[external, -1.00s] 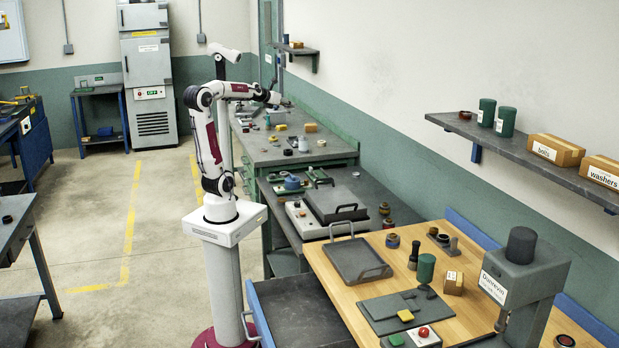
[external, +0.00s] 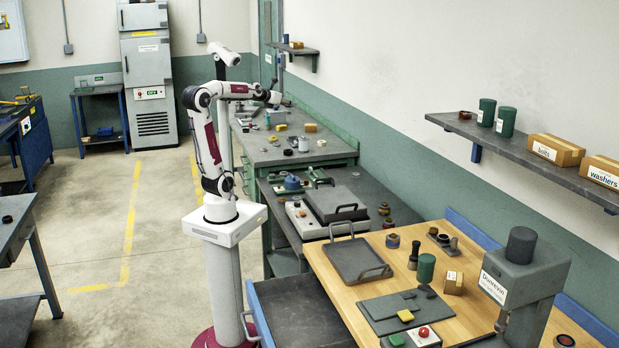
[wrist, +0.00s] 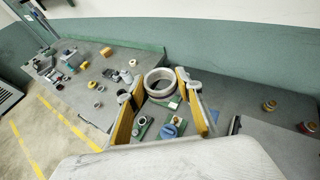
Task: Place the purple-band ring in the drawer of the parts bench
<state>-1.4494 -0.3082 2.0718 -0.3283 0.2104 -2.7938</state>
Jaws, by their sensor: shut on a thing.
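My gripper (wrist: 161,88) shows in the wrist view with its two yellow-padded fingers on either side of a pale grey ring (wrist: 147,83). In the external view my gripper (external: 275,98) is raised over the far grey bench, and the ring is too small to tell there. An open, dark drawer (external: 300,312) juts out from the wood-topped bench (external: 330,262) in the foreground. I see no ring in the visible part of it.
The far grey bench (external: 262,152) carries several small parts. A middle bench holds a flat press-like device (external: 335,201) and a blue round part (external: 292,182). A handled tray (external: 352,262) and a grey machine (external: 528,275) stand on the wooden top.

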